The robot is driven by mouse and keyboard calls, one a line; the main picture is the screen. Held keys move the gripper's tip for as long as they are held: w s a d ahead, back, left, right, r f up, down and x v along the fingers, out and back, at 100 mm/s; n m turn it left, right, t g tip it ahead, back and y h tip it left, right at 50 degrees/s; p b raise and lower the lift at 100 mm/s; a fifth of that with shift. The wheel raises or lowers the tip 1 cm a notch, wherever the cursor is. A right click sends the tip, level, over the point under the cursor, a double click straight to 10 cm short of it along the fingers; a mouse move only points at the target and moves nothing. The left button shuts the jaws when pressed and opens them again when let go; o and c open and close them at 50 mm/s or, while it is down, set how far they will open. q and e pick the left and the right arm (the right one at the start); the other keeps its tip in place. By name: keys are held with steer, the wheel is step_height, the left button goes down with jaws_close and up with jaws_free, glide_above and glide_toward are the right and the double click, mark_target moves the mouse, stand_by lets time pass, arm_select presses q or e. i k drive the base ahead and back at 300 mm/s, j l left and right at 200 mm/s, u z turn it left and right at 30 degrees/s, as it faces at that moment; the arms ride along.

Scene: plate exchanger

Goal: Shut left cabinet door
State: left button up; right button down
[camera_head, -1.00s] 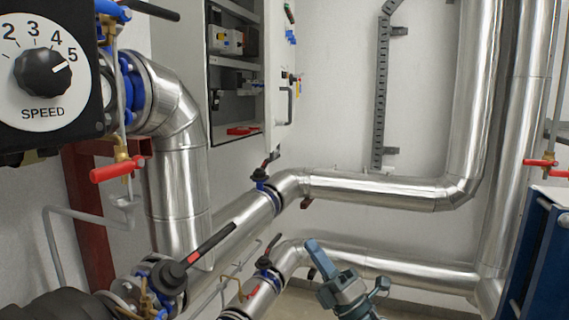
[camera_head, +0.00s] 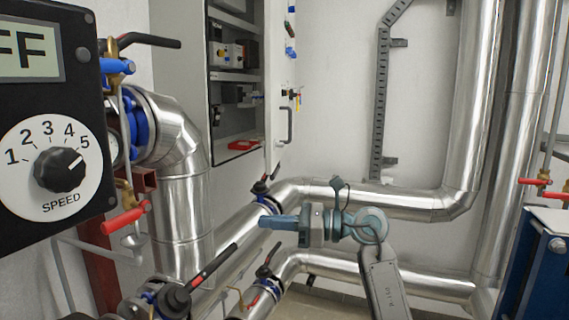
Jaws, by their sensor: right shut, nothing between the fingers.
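A grey wall cabinet (camera_head: 190,60) stands open at the upper middle left, with shelves, electrical parts and a small red item (camera_head: 242,145) inside. A light panel with a dark vertical handle (camera_head: 287,125) stands out at the cabinet's right side; it looks like an open door seen at a steep angle. Which door it is, I cannot tell. My right gripper (camera_head: 264,222), teal, is shut and empty. It points left in front of the silver pipes, below the handle and apart from it in the picture. My left gripper is not in view.
A black control box with a speed dial (camera_head: 62,168) fills the left edge. Silver pipes (camera_head: 385,198) with valves and levers (camera_head: 205,270) run below the cabinet and up the right. A blue unit (camera_head: 535,270) stands at the lower right. Bare wall shows right of the handle.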

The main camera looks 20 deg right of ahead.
mark_target(279, 69)
steer(key=i+l, duration=1.2)
steer(key=l, duration=0.1)
